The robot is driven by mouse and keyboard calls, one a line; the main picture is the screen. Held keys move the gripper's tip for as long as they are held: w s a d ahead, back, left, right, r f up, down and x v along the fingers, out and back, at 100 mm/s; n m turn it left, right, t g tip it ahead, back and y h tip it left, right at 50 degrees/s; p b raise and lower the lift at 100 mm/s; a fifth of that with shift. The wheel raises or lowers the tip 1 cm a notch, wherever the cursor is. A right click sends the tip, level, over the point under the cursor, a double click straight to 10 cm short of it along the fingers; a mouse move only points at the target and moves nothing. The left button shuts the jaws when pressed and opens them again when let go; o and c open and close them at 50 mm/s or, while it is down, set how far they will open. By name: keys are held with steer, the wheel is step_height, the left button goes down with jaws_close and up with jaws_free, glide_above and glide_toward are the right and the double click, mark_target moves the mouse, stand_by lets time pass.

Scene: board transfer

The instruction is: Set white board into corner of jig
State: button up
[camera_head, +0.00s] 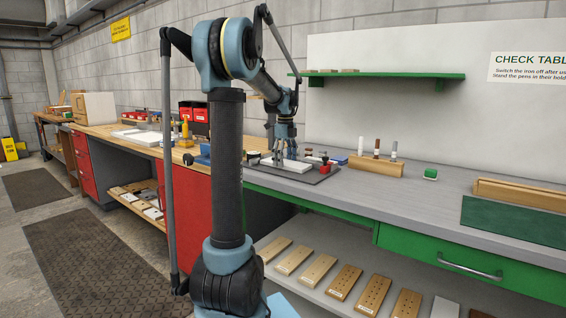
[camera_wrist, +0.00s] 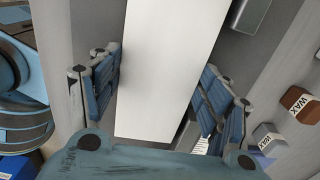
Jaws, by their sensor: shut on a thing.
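A white board (camera_wrist: 165,65) runs lengthwise between the two blue fingers of my gripper (camera_wrist: 160,97) in the wrist view. The gripper is shut on it. In the head view the board (camera_head: 287,166) lies flat under my gripper (camera_head: 284,156), at or just over a dark grey plate (camera_head: 322,176) on the grey bench. This plate seems to be the jig's base. I cannot tell whether the board touches it. The jig's corner is not clear, being small in the head view and mostly covered by the board and fingers in the wrist view.
A wooden block with several marker pens (camera_head: 376,167) stands right of the plate. Small wax blocks (camera_wrist: 298,102) lie to the right in the wrist view. A green-topped item (camera_head: 430,174) and a green mat (camera_head: 515,219) are further right. A green shelf (camera_head: 385,75) hangs above.

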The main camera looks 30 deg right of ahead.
steer(key=shift+w+d, duration=0.2)
steer(key=shift+d, duration=0.1)
stand_by(0.4)
stand_by(0.8)
steer(key=o, duration=1.3)
step_height(320, 180, up, 12)
steer(key=shift+w+f, duration=0.1)
